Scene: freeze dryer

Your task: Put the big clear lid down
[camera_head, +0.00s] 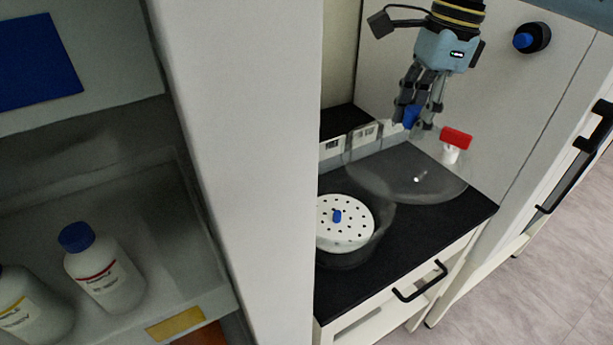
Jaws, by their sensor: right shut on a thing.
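The big clear lid (400,188) is a see-through dome over the back right of the black counter. My right gripper (418,117) comes down from the top and is shut around a blue knob (411,115) above the lid, which looks like the lid's knob. I cannot tell whether the lid's rim touches the counter. A clear round vessel (377,238) stands to the left and in front of the lid, with a white perforated plate (345,232) and a small blue knob in it. My left gripper is not in view.
The black counter (435,235) has free room at the front right. A red-handled white valve (457,139) is close to the lid's right. White boxes stand behind it.

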